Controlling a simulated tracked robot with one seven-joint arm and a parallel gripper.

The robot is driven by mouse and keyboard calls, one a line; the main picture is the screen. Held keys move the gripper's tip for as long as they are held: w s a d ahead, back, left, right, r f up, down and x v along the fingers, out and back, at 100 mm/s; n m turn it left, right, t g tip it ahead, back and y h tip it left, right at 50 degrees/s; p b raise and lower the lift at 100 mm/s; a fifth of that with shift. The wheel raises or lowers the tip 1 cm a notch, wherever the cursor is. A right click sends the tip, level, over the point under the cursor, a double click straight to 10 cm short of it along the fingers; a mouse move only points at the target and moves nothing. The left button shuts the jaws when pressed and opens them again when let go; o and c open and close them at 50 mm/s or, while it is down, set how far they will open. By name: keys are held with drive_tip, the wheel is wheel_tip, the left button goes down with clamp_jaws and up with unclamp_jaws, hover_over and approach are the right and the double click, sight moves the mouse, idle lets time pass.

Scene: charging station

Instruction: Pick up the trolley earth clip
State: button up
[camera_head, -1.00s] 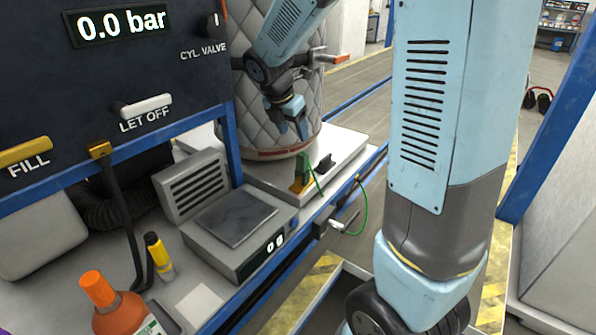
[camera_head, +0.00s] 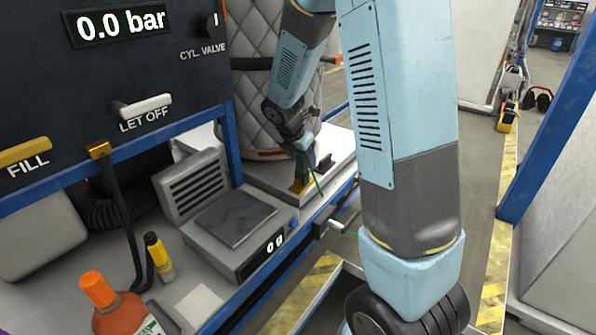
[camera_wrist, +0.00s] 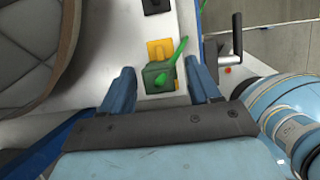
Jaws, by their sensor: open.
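The trolley earth clip is a small green block (camera_wrist: 160,77) with a green cable (camera_wrist: 174,58) rising from it, seated at a yellow-brass bracket (camera_wrist: 158,47) on the white trolley top. In the wrist view my gripper (camera_wrist: 160,82) is open, with one blue finger on each side of the green clip and visible gaps beside it. In the head view my gripper (camera_head: 308,160) is low over the green clip (camera_head: 301,170), partly covering its top. The brass bracket (camera_head: 300,187) shows below it.
A quilted silver cylinder (camera_head: 264,80) stands right behind my gripper. A black block (camera_head: 325,164) sits beside the clip. A scale (camera_head: 235,222), an orange-capped bottle (camera_head: 110,300) and a yellow-black tube (camera_head: 158,256) stand on the bench. A crank handle (camera_head: 338,226) juts from the trolley's edge.

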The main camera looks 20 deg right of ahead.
drive_tip(key=shift+w+d+f, duration=0.1)
drive_tip(key=shift+d+f, duration=0.05)
drive_tip(key=shift+f, duration=0.3)
drive_tip(key=shift+c, duration=0.4)
drive_tip(key=c, duration=1)
drive_tip(key=shift+r, duration=0.15)
